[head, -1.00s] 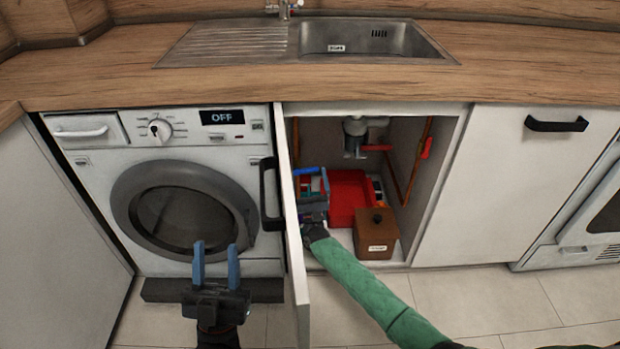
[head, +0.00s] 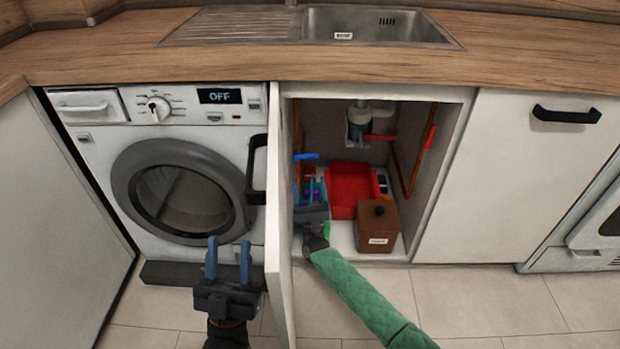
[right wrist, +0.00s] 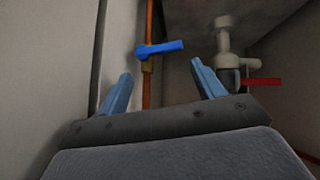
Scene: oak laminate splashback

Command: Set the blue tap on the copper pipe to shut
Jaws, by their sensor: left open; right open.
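The blue tap (right wrist: 160,48) sits on a vertical copper pipe (right wrist: 148,95) at the left inside the open sink cupboard. Its lever points sideways, across the pipe, and slopes slightly up to the right in the right wrist view. The blue tap also shows in the head view (head: 306,156). My right gripper (right wrist: 158,90) is open and empty, below the tap, with the pipe seen between its fingers. It also shows inside the cupboard in the head view (head: 310,185). My left gripper (head: 228,260) is open and empty in front of the washing machine.
The open cupboard door (head: 279,220) stands left of my right arm. A red tray (head: 352,190) and a brown box (head: 377,226) are on the cupboard floor. The drain trap (head: 360,120) hangs above. A red lever (head: 430,137) is on the right pipe.

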